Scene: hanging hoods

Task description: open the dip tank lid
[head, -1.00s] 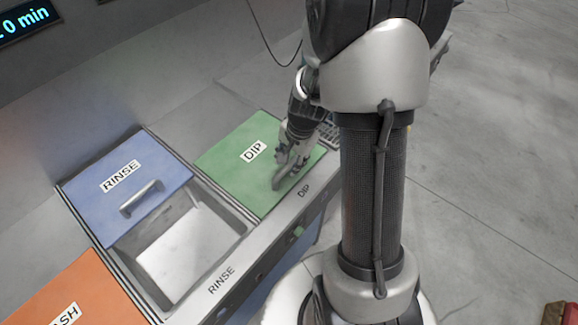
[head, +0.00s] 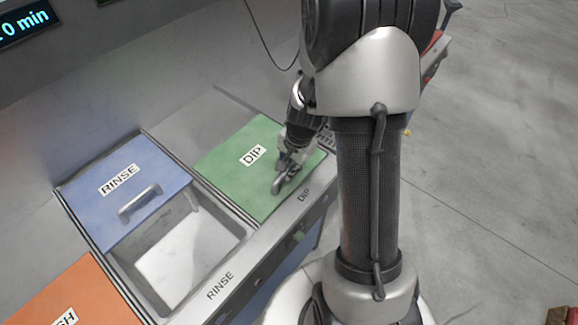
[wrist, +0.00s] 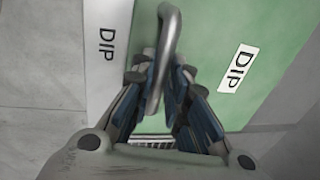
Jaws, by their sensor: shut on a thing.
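The green dip tank lid (head: 236,172) lies flat over its tank, with a white DIP label on top. It also shows in the wrist view (wrist: 215,25). Its grey bar handle (wrist: 170,30) runs between the fingers of my gripper (wrist: 163,80) in the wrist view. My gripper (head: 284,176) is shut on the handle near the lid's front edge. The near part of the handle is partly hidden by the fingers. The lid appears to cover the tank fully, and no opening shows beside it.
An orange lid (head: 75,295) is at the lower left. The counter's front rim (head: 262,255) carries RINSE and DIP labels. Grey floor (head: 480,200) lies open at right.

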